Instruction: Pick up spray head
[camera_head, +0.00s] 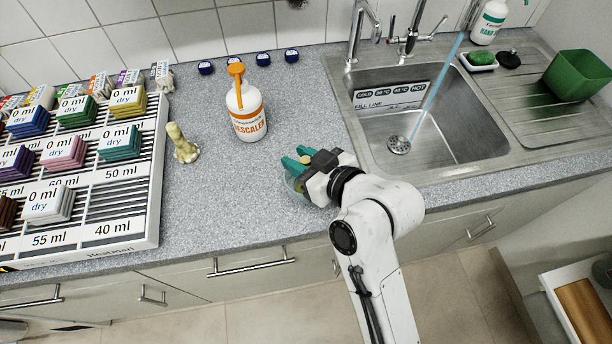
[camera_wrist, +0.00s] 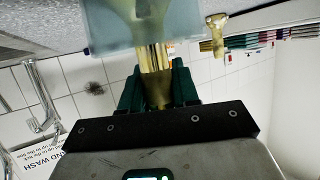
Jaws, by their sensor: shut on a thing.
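My gripper (camera_head: 304,160) is low over the counter, left of the sink, its teal fingers closed around a pale yellow, brass-like piece (camera_wrist: 157,88). In the wrist view, this piece runs between the fingers to a translucent bluish vessel (camera_wrist: 110,30); I cannot tell whether they are joined. The vessel also shows beside the fingers in the head view (camera_head: 293,184), partly hidden. Another yellowish upright piece (camera_head: 183,145) stands on the counter to the left; a similar piece shows in the wrist view (camera_wrist: 216,35). I cannot tell for certain which piece is the spray head.
A white descaler bottle (camera_head: 247,118) with an orange top stands behind my gripper. A white rack (camera_head: 150,205) with several coloured blocks fills the left. The sink (camera_head: 450,115) with running water is on the right. Counter between rack and gripper is mostly clear.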

